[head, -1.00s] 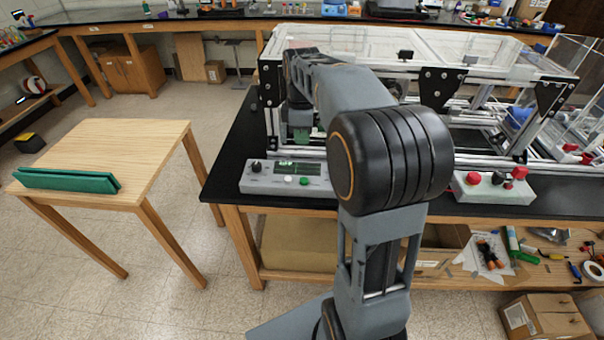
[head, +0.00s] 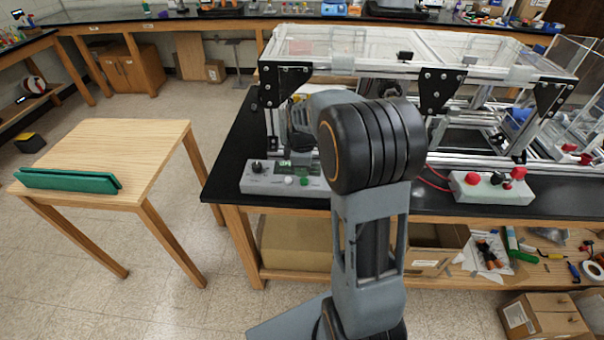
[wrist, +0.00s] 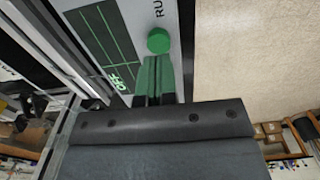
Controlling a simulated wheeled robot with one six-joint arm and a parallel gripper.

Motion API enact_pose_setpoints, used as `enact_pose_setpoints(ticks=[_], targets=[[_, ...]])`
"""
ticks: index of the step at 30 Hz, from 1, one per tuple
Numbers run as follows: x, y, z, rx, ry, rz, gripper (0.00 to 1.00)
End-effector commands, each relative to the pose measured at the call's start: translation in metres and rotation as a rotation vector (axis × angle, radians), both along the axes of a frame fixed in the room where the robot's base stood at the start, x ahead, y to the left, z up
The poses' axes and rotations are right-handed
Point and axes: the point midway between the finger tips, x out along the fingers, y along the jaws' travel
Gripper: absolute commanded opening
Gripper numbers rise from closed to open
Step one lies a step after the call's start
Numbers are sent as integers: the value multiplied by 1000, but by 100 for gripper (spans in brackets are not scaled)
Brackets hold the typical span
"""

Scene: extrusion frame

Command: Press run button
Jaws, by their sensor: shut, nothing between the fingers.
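The control box (head: 262,184) is light grey and sits at the front left of the black bench. Its round green run button (wrist: 159,40) shows in the wrist view beside partly cut-off lettering reading "RU". The button also shows in the head view (head: 304,181). The dark display (wrist: 98,42) beside it shows "OFF" in green. My gripper (wrist: 153,66) is shut and empty, with its green fingers together. Their tips appear right by the button's edge; I cannot tell whether they touch it. In the head view my arm hides part of the box's right side.
A metal extrusion frame (head: 440,85) with clear panels stands behind the box. A second box with red buttons (head: 492,188) sits to the right on the bench. A wooden table (head: 130,150) with a green bar (head: 68,181) stands left, across open floor.

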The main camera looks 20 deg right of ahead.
Motion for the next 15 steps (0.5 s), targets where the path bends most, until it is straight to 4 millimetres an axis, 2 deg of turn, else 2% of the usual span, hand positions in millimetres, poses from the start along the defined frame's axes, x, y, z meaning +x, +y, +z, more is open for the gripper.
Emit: enact_pose_setpoints(ticks=[6, 15], targets=[[0, 0, -17, 0, 1, 0, 0], [0, 0, -22, 0, 0, 0, 0]])
